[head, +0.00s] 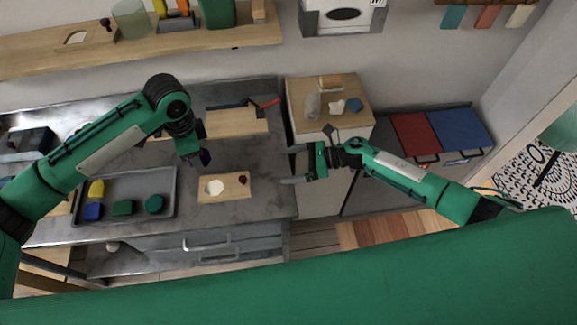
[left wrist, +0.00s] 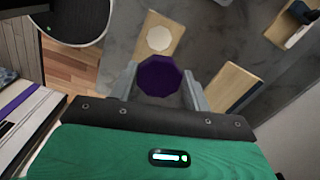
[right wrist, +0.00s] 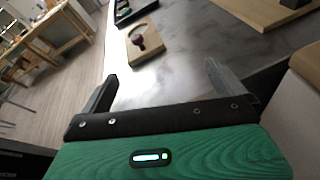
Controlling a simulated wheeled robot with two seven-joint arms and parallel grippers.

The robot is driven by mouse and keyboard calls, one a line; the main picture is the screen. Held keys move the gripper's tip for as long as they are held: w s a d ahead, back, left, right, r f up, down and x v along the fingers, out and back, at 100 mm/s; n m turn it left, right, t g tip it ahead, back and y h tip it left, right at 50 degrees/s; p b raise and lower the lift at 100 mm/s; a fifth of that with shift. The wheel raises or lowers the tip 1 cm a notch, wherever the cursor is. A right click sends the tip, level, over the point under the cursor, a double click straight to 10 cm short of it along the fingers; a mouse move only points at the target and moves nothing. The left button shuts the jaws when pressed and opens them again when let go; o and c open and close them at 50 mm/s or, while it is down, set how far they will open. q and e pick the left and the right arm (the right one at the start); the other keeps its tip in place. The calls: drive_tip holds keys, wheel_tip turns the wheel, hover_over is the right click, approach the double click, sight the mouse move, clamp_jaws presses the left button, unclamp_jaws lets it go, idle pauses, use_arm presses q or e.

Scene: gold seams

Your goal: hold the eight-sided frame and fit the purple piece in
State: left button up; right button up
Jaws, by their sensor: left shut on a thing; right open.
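The frame is a wooden board (head: 207,197) with a pale eight-sided opening (head: 215,187) and a dark red knob (head: 243,179). It lies flat on the grey counter. My left gripper (head: 197,159) is shut on the purple eight-sided piece (left wrist: 160,77), above the counter behind the board and apart from it. The piece also shows small and dark in the head view (head: 205,157). My right gripper (head: 287,165) is open and empty, right of the board, past the counter's right edge. The board also shows ahead in the right wrist view (right wrist: 151,47), untouched.
A grey tray (head: 167,207) left of the board holds yellow, blue, green and teal pieces. A wooden block (head: 235,123) with dark and red tools stands at the counter's back. A wooden-topped cabinet (head: 298,92) with small items stands to the right. Counter around the board is clear.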

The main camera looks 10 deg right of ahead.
sight(247, 182)
drive_tip(key=n+g, duration=0.1)
drive_tip(key=s+a+r+n, duration=0.1)
drive_tip(key=n, duration=0.1)
drive_tip(key=shift+s+n+g+h, duration=0.15)
drive_tip(key=shift+n+g+h, duration=0.15)
drive_tip(key=shift+g, duration=0.1)
use_arm(q)
drive_tip(key=shift+d, duration=0.1)
use_arm(e)
drive_tip(key=shift+s+a+n, duration=0.1)
drive_tip(key=shift+s+n, duration=0.05)
drive_tip(key=shift+n, duration=0.15)
drive_tip(key=shift+a, duration=0.2)
drive_tip(key=x, duration=1.1)
drive_tip(key=shift+s+a+f, duration=0.1)
drive_tip(key=shift+a+f, duration=0.1)
drive_tip(key=shift+f, duration=0.15)
drive_tip(key=c, duration=0.9)
drive_tip(key=o, duration=0.7)
